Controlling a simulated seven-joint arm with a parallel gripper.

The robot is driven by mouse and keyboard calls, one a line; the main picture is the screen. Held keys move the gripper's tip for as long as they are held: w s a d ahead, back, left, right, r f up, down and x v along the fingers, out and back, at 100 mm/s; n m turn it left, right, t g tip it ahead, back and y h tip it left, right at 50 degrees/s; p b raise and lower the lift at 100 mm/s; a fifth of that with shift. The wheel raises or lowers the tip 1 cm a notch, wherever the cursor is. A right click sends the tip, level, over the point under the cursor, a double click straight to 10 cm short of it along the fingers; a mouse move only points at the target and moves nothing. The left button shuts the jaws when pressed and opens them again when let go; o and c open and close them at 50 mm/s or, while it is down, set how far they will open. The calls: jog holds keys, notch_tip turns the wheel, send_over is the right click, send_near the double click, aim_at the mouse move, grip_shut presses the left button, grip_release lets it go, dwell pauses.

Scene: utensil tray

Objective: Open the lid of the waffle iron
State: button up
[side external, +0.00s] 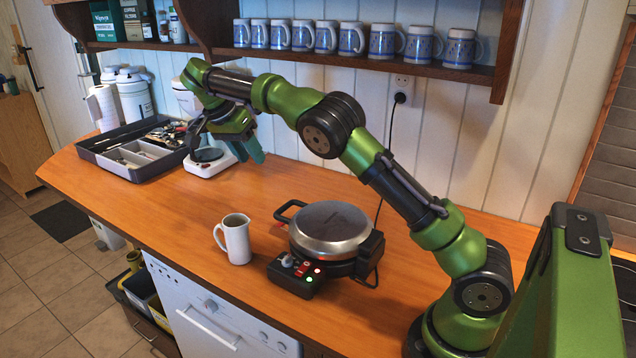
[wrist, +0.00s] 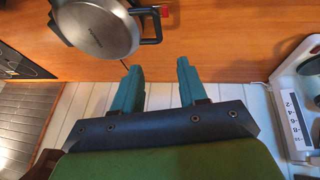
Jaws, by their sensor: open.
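The waffle iron (side external: 331,228) stands on the wooden counter, with its round silver lid closed. Its dark loop handle (side external: 288,211) sticks out to the left, and a control box with red and green lights (side external: 307,272) is at its front. In the wrist view the lid (wrist: 104,25) shows at the top left, partly cut off.
A white jug (side external: 234,240) stands just left of the waffle iron. Blue-patterned mugs (side external: 383,42) line the shelf above. A black cord (side external: 389,140) runs down the wall.

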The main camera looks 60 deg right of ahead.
jog(key=x, duration=1.7)
jog(key=shift+s+a+f, duration=0.15)
jog(key=shift+s, duration=0.15)
jog(key=shift+c, duration=0.2)
grip_shut()
